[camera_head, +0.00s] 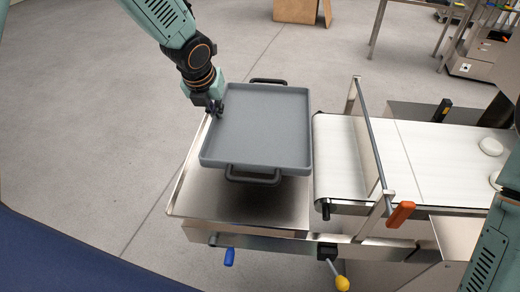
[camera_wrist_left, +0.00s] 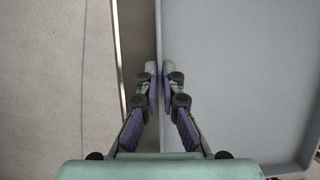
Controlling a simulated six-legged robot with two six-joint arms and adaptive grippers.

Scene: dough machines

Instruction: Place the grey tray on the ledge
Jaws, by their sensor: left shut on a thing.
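The grey tray (camera_head: 258,128) is square and shallow, with a raised rim and a dark handle on its far and near sides. It is over the steel ledge (camera_head: 235,205) at the left end of the conveyor. Whether it touches the ledge is unclear. My left gripper (camera_head: 215,108) is shut on the tray's left rim. In the left wrist view the gripper (camera_wrist_left: 160,85) pinches that rim, with the tray (camera_wrist_left: 240,70) to the right. The tray looks empty. My right gripper is not in view; only part of my right arm shows at the right edge.
A white conveyor belt (camera_head: 420,160) adjoins the ledge on the right, with a steel guard frame (camera_head: 370,140) across it. Pale dough pieces (camera_head: 491,146) lie on the belt. Blue, yellow and orange (camera_head: 401,214) handles stick out in front. Open floor (camera_head: 90,120) lies left.

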